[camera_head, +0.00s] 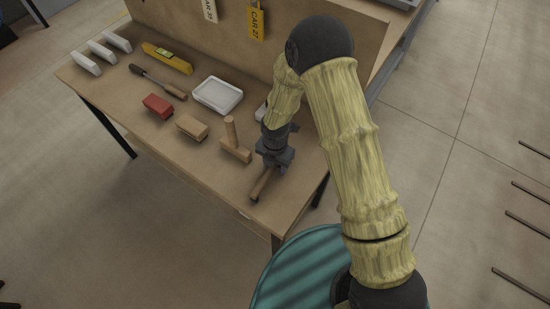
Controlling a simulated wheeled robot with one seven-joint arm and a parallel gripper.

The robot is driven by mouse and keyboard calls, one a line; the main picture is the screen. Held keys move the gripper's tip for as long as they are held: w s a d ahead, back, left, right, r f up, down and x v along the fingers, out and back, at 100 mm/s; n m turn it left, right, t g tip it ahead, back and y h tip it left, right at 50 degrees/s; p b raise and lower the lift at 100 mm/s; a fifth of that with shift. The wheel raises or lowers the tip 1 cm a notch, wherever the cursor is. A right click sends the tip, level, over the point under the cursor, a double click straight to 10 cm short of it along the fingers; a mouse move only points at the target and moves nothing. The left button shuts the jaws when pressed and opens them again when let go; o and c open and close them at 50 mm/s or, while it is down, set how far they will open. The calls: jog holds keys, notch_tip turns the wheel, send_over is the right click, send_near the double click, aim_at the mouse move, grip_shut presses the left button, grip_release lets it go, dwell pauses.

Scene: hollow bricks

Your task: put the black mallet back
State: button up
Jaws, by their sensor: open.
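A tool with a brown wooden handle (263,184) lies at the right front of the workbench (190,175). It is probably the black mallet, but its head is hidden by my gripper or blends with it. My gripper (274,162) is open, pointing down right over the upper end of this handle. I cannot tell whether the fingers touch it.
A tan block (191,127), a red block (158,105), a white tray (217,94), a dark tool with a wooden handle (160,83), a yellow level (168,58) and several white blocks (102,52) lie leftward. A back panel (270,30) with hanging tags (256,24) closes the rear.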

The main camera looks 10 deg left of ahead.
notch_tip(320, 180, up, 17)
jog(key=shift+r+b, duration=0.2)
jog(key=shift+b, duration=0.2)
jog(key=shift+w, duration=0.1)
dwell(0.4)
jog(key=s+d+r+m+t, duration=0.1)
jog(key=s+d+r+m, duration=0.1)
jog(key=d+m, duration=0.6)
jog(key=s+d+r+m, duration=0.2)
jog(key=d+m, duration=0.7)
jog(key=m, duration=0.4)
jog(key=s+d+r+m+t, duration=0.1)
jog(key=s+d+r+m, duration=0.2)
jog(key=d+m, duration=0.5)
jog(key=shift+d+m+t, duration=0.2)
jog(key=shift+m+t, duration=0.1)
jog(key=shift+m, duration=1.4)
jog(key=shift+s+r, duration=0.1)
